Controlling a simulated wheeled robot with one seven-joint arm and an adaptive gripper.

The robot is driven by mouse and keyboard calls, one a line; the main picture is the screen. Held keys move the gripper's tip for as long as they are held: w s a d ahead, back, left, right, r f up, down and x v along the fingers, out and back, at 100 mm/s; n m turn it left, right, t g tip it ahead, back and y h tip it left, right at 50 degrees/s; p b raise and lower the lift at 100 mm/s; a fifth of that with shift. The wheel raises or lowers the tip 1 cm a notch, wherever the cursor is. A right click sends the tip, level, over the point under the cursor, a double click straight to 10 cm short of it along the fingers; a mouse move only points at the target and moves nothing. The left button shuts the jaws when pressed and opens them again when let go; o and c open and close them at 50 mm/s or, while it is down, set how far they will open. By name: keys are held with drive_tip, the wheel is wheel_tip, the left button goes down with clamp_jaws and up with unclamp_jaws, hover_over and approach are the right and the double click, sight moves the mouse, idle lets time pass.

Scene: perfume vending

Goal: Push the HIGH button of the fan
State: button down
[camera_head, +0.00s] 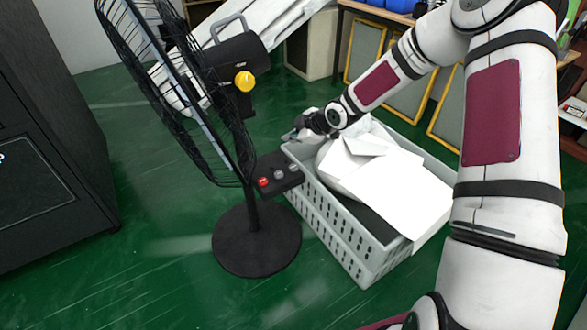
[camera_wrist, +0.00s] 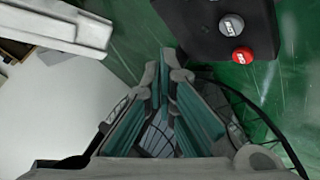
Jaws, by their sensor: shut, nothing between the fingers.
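The black standing fan (camera_head: 254,190) has a dark control box (camera_head: 270,163) on its pole, with a red button (camera_head: 263,182) and two grey buttons (camera_head: 286,171) in a row. I cannot read which one is HIGH. In the wrist view the box (camera_wrist: 200,35) shows at the top right, with one grey button (camera_wrist: 232,25) and the red button (camera_wrist: 242,56); the other grey button is out of view. My gripper (camera_head: 291,136) is shut and empty, beyond and above the box in the head view. In the wrist view its teal-padded fingers (camera_wrist: 165,58) are left of the buttons, apart from them.
A grey crate (camera_head: 340,222) with white sheets (camera_head: 385,180) stands right beside the fan, under my forearm. A black cabinet (camera_head: 45,140) is at the left. Framed panels (camera_head: 405,98) lean at the back. Green floor (camera_head: 160,215) is clear left of the fan.

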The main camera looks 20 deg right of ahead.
sight(292, 169)
drive_tip(key=shift+f, duration=0.1)
wheel_tip(292, 169, down, 9)
drive_tip(key=b, duration=0.7)
drive_tip(key=shift+r+b, duration=0.2)
drive_tip(key=shift+b, duration=0.2)
idle(1.1)
drive_tip(key=shift+f, duration=0.4)
drive_tip(key=shift+f+b, duration=0.45)
drive_tip(key=shift+b, duration=0.1)
idle(0.5)
drive_tip(key=shift+r, duration=0.1)
drive_tip(key=shift+r+p, duration=0.8)
drive_tip(key=shift+r, duration=0.1)
drive_tip(key=shift+r+p, duration=2.3)
drive_tip(key=shift+r, duration=0.1)
